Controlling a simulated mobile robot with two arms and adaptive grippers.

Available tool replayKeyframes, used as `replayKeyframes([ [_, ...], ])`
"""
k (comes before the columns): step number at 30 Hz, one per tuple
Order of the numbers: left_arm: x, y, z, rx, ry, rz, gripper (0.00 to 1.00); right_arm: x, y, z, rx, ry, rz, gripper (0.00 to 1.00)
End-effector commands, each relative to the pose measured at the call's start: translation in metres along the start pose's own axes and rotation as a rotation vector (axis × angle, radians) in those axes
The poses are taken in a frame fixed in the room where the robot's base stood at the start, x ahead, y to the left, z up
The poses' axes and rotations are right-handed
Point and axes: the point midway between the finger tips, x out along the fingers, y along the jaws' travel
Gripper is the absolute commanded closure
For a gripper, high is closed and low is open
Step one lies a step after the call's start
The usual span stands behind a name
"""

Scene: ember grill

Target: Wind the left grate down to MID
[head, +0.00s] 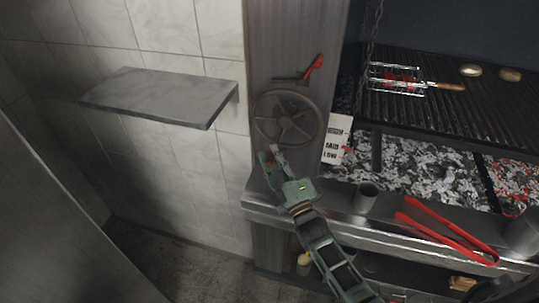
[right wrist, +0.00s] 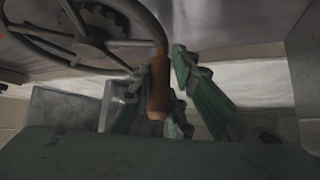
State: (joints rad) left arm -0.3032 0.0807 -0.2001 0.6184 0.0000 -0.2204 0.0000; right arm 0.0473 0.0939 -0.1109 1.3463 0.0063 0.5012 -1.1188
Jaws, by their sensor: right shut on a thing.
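The handwheel (head: 287,118) is a dark spoked wheel on the steel post left of the grill. Its brown crank handle (right wrist: 157,92) hangs from the rim in the right wrist view. My right gripper (head: 271,158) is at the wheel's lower left rim, its fingers shut on that handle. The left grate (head: 440,108) is a dark barred rack above the coals. The height plate (head: 337,136) beside the post shows MID and LOW, its top word being hard to read. A small red mark (head: 347,149) is at its right edge, near MID. My left gripper is out of view.
A red-handled lever (head: 314,66) is on the post above the wheel. A wire basket (head: 397,79) and two roundish items lie on the grate. Red tongs (head: 445,232) and a metal cup (head: 366,197) are on the front ledge. A grey shelf (head: 160,95) is at left.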

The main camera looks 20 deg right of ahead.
Motion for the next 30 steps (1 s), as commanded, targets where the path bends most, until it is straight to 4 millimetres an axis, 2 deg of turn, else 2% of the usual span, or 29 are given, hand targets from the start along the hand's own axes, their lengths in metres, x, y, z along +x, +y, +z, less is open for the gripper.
replayKeyframes([
  [4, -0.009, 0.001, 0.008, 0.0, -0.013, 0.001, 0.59, -0.006, 0.003, 0.011, -0.097, -0.005, -0.102, 1.0],
  [8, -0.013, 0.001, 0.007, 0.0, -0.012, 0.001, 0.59, -0.011, 0.006, 0.017, -0.098, -0.007, -0.106, 1.0],
  [19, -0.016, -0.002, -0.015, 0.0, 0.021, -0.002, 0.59, -0.023, 0.02, 0.03, -0.093, -0.007, -0.099, 1.0],
  [30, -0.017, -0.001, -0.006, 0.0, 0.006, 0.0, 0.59, -0.024, 0.026, 0.032, -0.093, -0.005, -0.093, 1.0],
])
